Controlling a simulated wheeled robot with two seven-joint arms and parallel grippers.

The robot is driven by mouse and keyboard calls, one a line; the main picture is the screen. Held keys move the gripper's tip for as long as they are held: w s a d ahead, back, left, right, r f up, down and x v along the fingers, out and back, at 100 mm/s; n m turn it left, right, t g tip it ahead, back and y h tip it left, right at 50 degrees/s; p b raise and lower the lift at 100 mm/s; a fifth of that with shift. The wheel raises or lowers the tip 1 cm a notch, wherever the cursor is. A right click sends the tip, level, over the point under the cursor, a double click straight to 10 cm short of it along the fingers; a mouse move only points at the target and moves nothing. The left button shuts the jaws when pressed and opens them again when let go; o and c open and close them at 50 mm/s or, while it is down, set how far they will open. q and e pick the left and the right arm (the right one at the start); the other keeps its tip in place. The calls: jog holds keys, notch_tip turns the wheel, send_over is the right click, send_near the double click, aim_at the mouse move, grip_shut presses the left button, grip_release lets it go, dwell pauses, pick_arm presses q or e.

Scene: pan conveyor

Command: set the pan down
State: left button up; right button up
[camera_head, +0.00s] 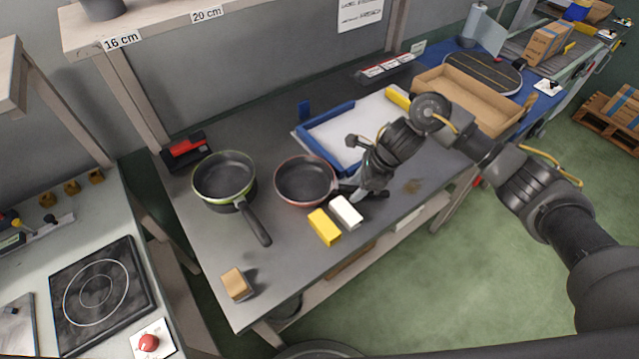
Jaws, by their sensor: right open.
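A red-rimmed pan (305,181) rests on the grey worktable (270,135), its dark handle pointing right. My right gripper (357,194) is open at that handle and partly covers it. I cannot tell whether the fingers touch the handle. A green-rimmed pan (224,177) stands to the left of the red-rimmed one, its handle pointing toward the front of the table. Both pans look empty. My left gripper is not in view.
A yellow block (324,227) and a white block (346,211) lie just in front of the red-rimmed pan. A blue-edged tray (325,150) and a cardboard box (470,100) stand farther right. A tan block (236,284) sits near the front left corner. A hotplate (100,290) is at left.

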jog(key=shift+a+f, duration=0.1)
jog(key=shift+f, duration=0.15)
jog(key=shift+f+b, duration=0.15)
jog(key=shift+b, duration=0.2)
grip_shut()
dwell(0.4)
